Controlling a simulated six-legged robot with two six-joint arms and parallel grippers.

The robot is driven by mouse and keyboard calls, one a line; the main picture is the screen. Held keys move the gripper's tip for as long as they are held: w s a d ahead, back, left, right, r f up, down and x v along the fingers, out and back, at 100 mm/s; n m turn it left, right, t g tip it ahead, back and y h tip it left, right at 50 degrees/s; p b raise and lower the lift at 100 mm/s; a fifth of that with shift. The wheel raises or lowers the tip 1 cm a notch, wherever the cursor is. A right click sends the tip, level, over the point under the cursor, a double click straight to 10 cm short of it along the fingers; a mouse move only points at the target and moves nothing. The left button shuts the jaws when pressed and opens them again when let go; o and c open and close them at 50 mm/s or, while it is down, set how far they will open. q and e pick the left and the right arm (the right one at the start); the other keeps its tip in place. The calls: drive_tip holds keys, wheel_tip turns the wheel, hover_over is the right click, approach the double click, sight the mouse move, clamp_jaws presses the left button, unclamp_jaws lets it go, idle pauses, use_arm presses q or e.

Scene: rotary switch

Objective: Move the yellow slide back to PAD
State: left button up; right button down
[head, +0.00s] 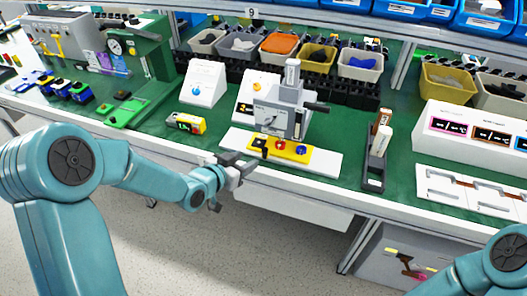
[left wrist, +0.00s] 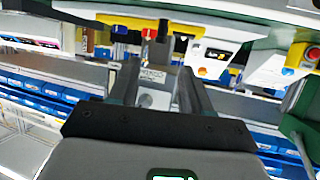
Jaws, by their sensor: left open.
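The yellow slide (head: 294,153) sits on a long white base (head: 325,162) near the bench's front edge, with a red and a blue round part on it. The slide also shows at the top of the left wrist view (left wrist: 185,28). My left gripper (head: 236,180) is open and empty, in front of the bench edge, left of and nearer than the slide. In the left wrist view its two dark fingers (left wrist: 160,85) point toward the slide, apart from it. A PAD label cannot be read. My right gripper is out of view.
A yellow-and-black box (head: 185,123) and white sloped panels (head: 204,83) stand left of the fixture. A dark stand with upright pieces (head: 377,155) is to the right. A green press (head: 150,60) is at left. Bins (head: 360,65) line the back.

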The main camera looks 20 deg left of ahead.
sight(263, 151)
use_arm(q)
drive_tip(key=p+x, duration=0.1)
drive_tip(key=x, duration=0.9)
drive_tip(key=shift+w+a+f, duration=0.1)
drive_tip(key=shift+f, duration=0.1)
clamp_jaws()
